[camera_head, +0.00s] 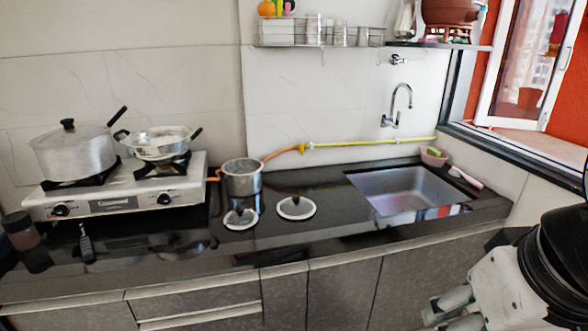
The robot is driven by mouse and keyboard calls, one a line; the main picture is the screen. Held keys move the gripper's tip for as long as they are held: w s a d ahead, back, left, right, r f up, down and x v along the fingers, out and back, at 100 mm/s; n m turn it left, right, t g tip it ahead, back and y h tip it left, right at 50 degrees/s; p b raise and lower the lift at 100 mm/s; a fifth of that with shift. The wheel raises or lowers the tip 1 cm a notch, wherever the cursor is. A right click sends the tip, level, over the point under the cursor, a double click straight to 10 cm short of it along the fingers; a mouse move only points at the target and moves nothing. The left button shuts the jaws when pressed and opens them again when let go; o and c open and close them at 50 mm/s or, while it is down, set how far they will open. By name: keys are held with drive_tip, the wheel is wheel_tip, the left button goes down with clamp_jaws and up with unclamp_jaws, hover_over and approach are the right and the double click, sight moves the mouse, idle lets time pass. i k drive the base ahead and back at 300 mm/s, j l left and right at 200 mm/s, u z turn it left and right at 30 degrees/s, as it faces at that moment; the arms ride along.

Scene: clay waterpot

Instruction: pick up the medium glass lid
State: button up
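Two round glass lids with pale rims and dark knobs lie on the black counter. One lid (232,224) is in front of the steel pot. The other lid (306,211) lies to its right, nearer the sink, and looks slightly larger. I cannot tell from size alone which is the medium one. Part of my arm shows at the lower right, with pale finger-like parts at its left end that may be my gripper (452,306). They are well apart from both lids, and their opening cannot be made out.
An open steel pot (242,182) stands behind the lids. A stove (120,204) with a lidded pot (75,155) and a pan (158,147) is at left. A sink (405,190) is at right. A wire shelf (320,38) hangs above. The counter between right lid and sink is clear.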

sight(296, 207)
drive_tip(key=u, duration=1.35)
drive_tip(key=l+z, duration=0.15)
drive_tip(key=z, duration=0.3)
drive_tip(key=l+z, duration=0.1)
drive_tip(key=z, duration=0.35)
drive_tip(key=i+l+z, duration=0.1)
drive_tip(key=z, duration=0.35)
drive_tip(key=l+z, duration=0.1)
drive_tip(key=z, duration=0.35)
drive_tip(key=i+z, duration=0.2)
drive_tip(key=i, duration=0.25)
drive_tip(key=i+j+u, duration=0.1)
drive_tip(key=i+u, duration=0.25)
drive_tip(key=u, duration=0.15)
drive_tip(key=i+u, duration=0.35)
drive_tip(key=u, duration=0.15)
drive_tip(key=i+l+u, duration=0.25)
drive_tip(key=u, duration=0.25)
drive_tip(key=i, duration=0.1)
